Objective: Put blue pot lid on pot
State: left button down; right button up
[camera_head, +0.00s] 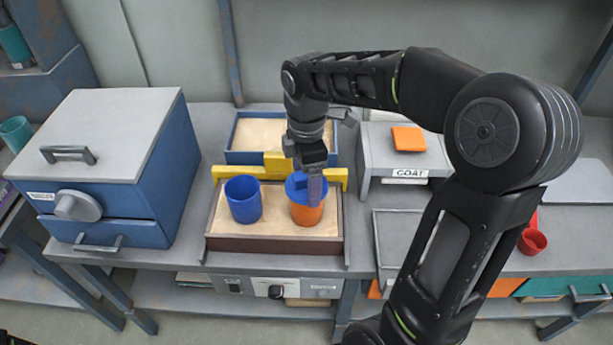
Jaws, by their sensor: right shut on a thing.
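An orange pot (306,213) stands upright in the front sand tray (275,250), on its right side. The blue pot lid (297,186) is at the pot's mouth, partly hidden by my gripper; I cannot tell whether it rests fully on the rim. My right gripper (314,186) points down over the pot and is shut on the lid. A blue cup-shaped pot (244,200), open at the top, stands left of the orange pot in the same tray. My left gripper is not in view.
A yellow barrier (226,172) runs behind the two pots, with a blue-rimmed sand box (238,157) beyond it. A blue oven-like box (110,165) stands at left. A red cup (532,241) lies far right.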

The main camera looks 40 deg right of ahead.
jog(key=shift+f, duration=0.3)
jog(key=o, duration=1.1)
jog(key=shift+r, duration=0.1)
notch_tip(320, 180, up, 3)
jog(key=p, duration=0.2)
jog(key=shift+r+p, duration=0.2)
jog(key=shift+p, duration=0.2)
notch_tip(320, 180, up, 7)
jog(key=p, duration=0.6)
jog(key=shift+r, duration=0.2)
jog(key=shift+s+f, duration=0.1)
